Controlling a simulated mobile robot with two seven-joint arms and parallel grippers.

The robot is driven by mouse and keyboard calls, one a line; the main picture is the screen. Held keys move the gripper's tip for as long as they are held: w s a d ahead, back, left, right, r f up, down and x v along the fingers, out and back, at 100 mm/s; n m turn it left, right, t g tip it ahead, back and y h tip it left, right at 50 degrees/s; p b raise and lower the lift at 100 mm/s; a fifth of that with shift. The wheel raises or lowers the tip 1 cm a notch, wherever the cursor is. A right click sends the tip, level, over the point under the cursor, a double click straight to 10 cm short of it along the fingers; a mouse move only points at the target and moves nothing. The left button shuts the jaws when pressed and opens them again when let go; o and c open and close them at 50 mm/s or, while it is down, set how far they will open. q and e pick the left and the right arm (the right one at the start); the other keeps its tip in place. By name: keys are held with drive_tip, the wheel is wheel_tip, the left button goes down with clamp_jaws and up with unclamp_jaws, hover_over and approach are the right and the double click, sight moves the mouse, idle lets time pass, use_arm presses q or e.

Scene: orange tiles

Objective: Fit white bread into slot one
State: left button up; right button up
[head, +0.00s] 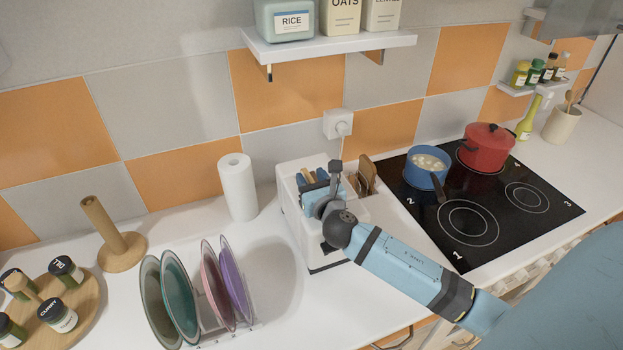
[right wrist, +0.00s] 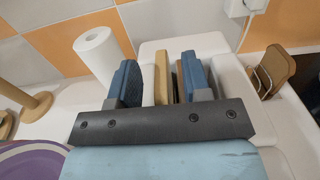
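The white toaster (head: 330,256) stands on the counter against the tiled wall. My right gripper (head: 317,184) is over its left part, fingers pointing at its top; it also shows in the right wrist view (right wrist: 160,82). A pale tan bread slice (right wrist: 162,78) stands upright between the spread fingers, with a visible gap to the left finger. A thin browner edge shows beside the right finger. The slice's lower part and the slots are largely hidden by my gripper. Browner slices (head: 366,174) stand in a wire holder at the toaster's right. My left gripper is not in view.
A paper roll (head: 238,187) stands left of the toaster, and a plate rack with several plates (head: 216,284) is in front left. A blue pot (head: 426,167) and red pot (head: 487,148) stand on the black hob. A shelf (head: 330,46) hangs above.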

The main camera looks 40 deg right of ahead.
drive_tip(key=shift+f, duration=0.1)
drive_tip(key=shift+s+f, duration=0.1)
drive_tip(key=shift+s, duration=0.15)
drive_tip(key=b+v, duration=0.2)
drive_tip(key=v, duration=1)
drive_tip(key=shift+s+b, duration=0.25)
drive_tip(key=shift+b, duration=0.15)
drive_tip(key=shift+s+a, duration=0.15)
drive_tip(key=shift+s, duration=0.3)
